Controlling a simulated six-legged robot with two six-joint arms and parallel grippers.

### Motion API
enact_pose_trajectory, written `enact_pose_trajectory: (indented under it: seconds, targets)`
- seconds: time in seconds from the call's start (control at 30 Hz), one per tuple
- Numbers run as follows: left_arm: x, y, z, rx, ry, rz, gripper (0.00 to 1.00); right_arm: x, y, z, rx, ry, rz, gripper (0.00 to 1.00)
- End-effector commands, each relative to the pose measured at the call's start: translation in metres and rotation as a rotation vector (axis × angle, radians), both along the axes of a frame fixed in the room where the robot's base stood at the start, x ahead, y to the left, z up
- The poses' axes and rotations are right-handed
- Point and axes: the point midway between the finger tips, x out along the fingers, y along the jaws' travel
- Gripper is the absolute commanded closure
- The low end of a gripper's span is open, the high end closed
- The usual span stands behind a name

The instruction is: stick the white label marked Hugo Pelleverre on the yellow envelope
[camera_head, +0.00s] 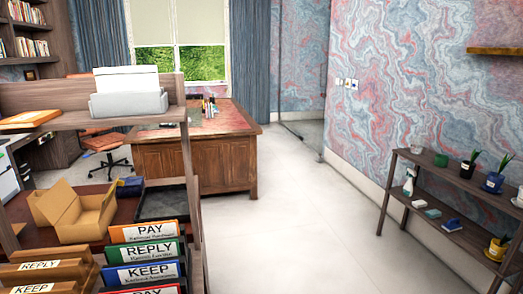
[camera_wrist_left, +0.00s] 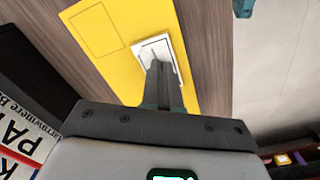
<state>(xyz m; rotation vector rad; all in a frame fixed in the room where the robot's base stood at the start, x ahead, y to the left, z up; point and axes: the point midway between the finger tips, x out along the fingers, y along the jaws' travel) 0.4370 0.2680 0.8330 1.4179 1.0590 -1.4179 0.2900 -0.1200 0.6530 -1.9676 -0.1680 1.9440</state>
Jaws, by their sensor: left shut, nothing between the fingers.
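The yellow envelope (camera_wrist_left: 120,75) lies on a wooden surface in the left wrist view. A thin outlined rectangle (camera_wrist_left: 95,30) shows on its upper left part. A white label (camera_wrist_left: 152,48) with a greyish border is near the envelope's right edge, and its writing is too small to read. My left gripper (camera_wrist_left: 158,66) is shut, with its fingertips in front of the label and hiding part of it. I cannot tell whether the tips touch it. My left gripper is not in the head view, and my right gripper is in neither view.
A white holder (camera_head: 128,104) stands on the upper shelf. A desk (camera_head: 195,155) is behind, plant shelves (camera_head: 440,225) are right, and the floor between is clear.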

Motion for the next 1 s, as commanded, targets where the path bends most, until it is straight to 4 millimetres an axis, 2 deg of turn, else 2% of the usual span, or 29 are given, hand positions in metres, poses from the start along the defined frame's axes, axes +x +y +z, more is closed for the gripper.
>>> enact_pose_trajectory:
  seconds: [0.53,1.0]
  targets:
    - [0.0,0.0,0.001,0.0,0.0,0.0,1.0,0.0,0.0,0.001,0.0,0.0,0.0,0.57]
    - [0.0,0.0,0.041,0.001,-0.001,-0.001,1.0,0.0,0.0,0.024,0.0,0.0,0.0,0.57]
